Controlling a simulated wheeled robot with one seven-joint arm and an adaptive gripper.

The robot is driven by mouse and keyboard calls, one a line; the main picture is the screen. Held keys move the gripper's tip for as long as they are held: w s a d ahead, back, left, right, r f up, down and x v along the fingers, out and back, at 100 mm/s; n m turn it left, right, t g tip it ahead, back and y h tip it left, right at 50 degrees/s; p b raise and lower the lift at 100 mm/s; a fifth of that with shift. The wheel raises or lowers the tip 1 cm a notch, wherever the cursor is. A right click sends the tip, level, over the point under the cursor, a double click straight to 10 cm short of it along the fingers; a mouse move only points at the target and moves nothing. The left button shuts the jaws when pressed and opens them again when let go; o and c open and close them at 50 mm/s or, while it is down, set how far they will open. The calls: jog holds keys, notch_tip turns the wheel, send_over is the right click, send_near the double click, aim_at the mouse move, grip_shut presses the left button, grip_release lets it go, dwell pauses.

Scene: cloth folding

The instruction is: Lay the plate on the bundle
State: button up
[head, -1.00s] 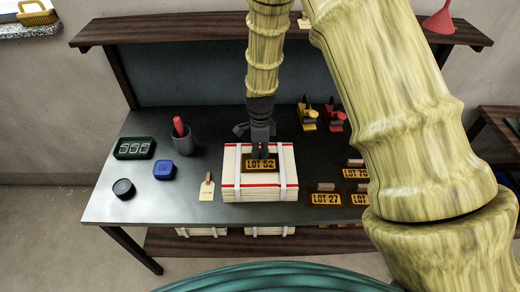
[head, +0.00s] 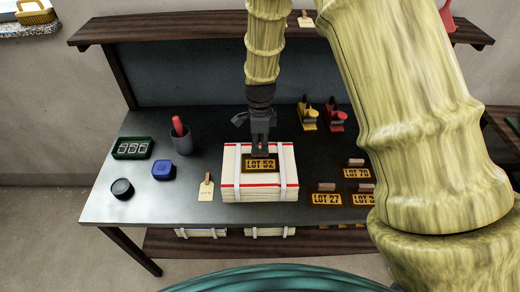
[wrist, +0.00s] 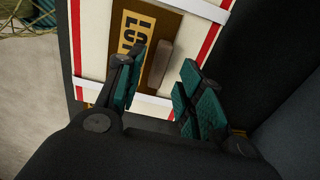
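The bundle (head: 230,187) is a cream stack with red edge lines and two white straps, standing on the grey bench; part of it shows in the wrist view (wrist: 95,40). The brown plate (head: 260,164) with yellow "LOT 52" lettering lies on top of the bundle, between the straps. In the wrist view the plate (wrist: 181,28) shows its wooden handle (wrist: 160,65). My gripper (wrist: 160,98) is open just above the plate, its teal-padded fingers apart with the handle lying between and beyond them. The fingers partly hide the plate's lettering.
Other lot plates (head: 327,199) lie to the right of the bundle. A tag (head: 206,189), a blue box (head: 162,170), a black tin (head: 122,188), a pen cup (head: 181,141) and a green tray (head: 133,148) stand left. Yellow and red stamps (head: 308,117) stand behind right.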

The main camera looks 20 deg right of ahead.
aim_at(260, 150)
notch_tip(260, 150, up, 8)
jog(key=b, duration=0.2)
jog(key=shift+r, duration=0.25)
